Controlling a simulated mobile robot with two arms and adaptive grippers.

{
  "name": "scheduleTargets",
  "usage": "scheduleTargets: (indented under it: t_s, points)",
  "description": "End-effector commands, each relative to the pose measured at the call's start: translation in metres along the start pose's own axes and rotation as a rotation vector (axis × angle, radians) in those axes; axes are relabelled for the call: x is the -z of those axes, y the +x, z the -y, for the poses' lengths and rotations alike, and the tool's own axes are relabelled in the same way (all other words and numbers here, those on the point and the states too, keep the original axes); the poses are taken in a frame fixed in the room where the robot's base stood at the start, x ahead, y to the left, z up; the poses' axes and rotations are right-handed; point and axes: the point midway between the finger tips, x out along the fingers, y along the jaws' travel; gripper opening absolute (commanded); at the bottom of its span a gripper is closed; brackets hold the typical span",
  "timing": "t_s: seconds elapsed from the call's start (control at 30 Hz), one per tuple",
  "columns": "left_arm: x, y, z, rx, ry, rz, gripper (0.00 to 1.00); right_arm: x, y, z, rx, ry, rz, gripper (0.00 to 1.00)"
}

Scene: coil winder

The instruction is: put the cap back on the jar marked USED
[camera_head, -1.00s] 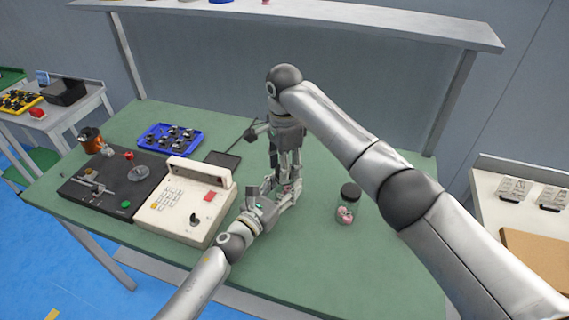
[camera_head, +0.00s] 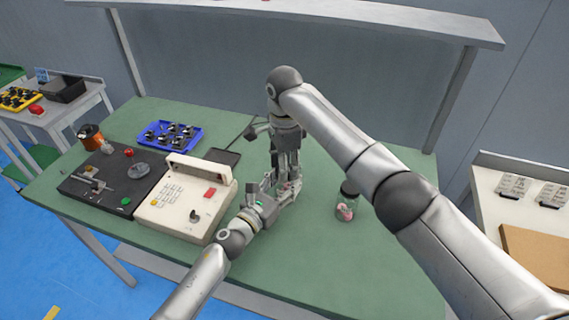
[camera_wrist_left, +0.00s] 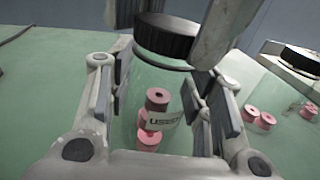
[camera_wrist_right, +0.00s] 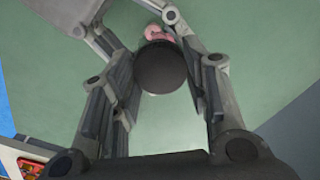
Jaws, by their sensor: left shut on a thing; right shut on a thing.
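The clear jar marked USED (camera_wrist_left: 150,128), with pink spools inside, stands between the fingers of my left gripper (camera_wrist_left: 160,110), which is shut on it. The black cap (camera_wrist_left: 166,38) is at the jar's mouth and looks roughly level; I cannot tell whether it is fully seated. My right gripper (camera_wrist_right: 160,80) is shut on the cap from above; the cap also shows in the right wrist view (camera_wrist_right: 160,68). In the head view my left gripper (camera_head: 284,194) and right gripper (camera_head: 287,176) meet at mid-table, mostly hiding the jar.
A second capped jar with pink spools (camera_head: 345,211) stands to the right, partly behind my right arm. A cream keypad machine (camera_head: 185,200), a dark board (camera_head: 105,180) and a blue tray (camera_head: 172,136) fill the left. The green table's front right is clear.

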Motion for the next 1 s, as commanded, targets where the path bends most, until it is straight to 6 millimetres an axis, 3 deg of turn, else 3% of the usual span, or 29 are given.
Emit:
scheduleTargets:
  t_s: [0.6,0.8,1.0]
  points:
    - [0.0013,-0.0004,0.0001,0.0,0.0,-0.002,0.0,-0.0029,-0.0015,0.0027,0.002,1.195,0.011,0.36]
    - [0.0016,-0.0005,0.0007,0.001,0.0,-0.003,0.0,-0.0008,-0.0008,0.0023,0.003,1.372,0.006,0.36]
    - [0.0018,-0.0005,0.0009,0.001,0.0,-0.003,0.0,0.0008,-0.0005,0.0017,0.004,1.405,0.001,0.36]
